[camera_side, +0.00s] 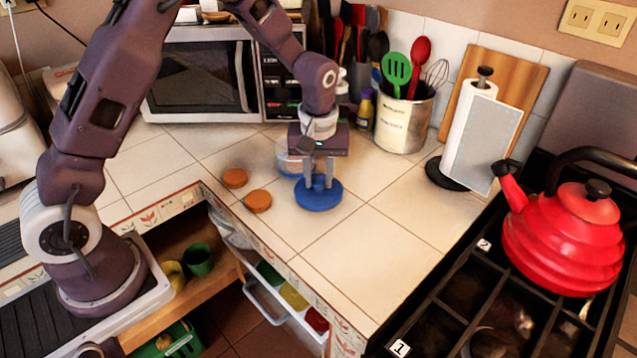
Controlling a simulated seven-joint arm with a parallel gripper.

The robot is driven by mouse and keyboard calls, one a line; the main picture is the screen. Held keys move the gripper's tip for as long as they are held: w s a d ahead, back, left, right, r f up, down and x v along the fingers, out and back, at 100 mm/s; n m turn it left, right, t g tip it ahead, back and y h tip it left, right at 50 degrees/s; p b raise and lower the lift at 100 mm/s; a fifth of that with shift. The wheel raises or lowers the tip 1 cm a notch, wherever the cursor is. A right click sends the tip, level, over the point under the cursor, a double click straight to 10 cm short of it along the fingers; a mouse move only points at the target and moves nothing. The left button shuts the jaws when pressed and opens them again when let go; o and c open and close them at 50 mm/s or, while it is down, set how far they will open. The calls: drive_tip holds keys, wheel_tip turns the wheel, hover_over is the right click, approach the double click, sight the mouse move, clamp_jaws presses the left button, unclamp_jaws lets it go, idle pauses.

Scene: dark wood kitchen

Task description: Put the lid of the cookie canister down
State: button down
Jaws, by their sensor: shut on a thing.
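The blue round lid (318,197) is at or just above the white tiled counter, right of the cookies. My gripper (319,182) points straight down and is shut on the knob in the middle of the lid. The lid looks level; I cannot tell whether its underside touches the tiles. The clear canister (288,158) stands just behind and left of the gripper, partly hidden by it. Two orange-brown cookies, one farther back (235,178) and one nearer (258,202), lie on the counter left of the lid.
A microwave (205,80) stands behind. A utensil pot (402,118), a paper towel holder (470,135) and a red kettle (565,240) on the stove are to the right. An open drawer (285,300) is below the counter's front edge. Tiles right of the lid are clear.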

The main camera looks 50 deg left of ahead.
sight(319, 185)
drive_tip(key=shift+f, duration=0.85)
drive_tip(key=c, duration=1.1)
unclamp_jaws()
drive_tip(key=shift+f, duration=0.1)
wheel_tip(319, 185, up, 12)
drive_tip(key=f, duration=0.1)
drive_tip(key=s+d+r+m+t+h, duration=0.1)
drive_tip(key=s+d+r+m+t, duration=0.15)
drive_tip(key=s+r, duration=0.8)
drive_tip(key=s+m, duration=0.2)
drive_tip(key=s, duration=0.3)
drive_tip(key=s+m+t, duration=0.1)
drive_tip(key=s+m, duration=0.1)
drive_tip(key=s, duration=0.4)
drive_tip(key=s+m+t, duration=0.1)
drive_tip(key=s+m, duration=0.1)
drive_tip(key=s, duration=0.3)
drive_tip(key=shift+s+r+m, duration=0.25)
drive_tip(key=shift+s+r, duration=0.05)
drive_tip(key=shift+s, duration=0.05)
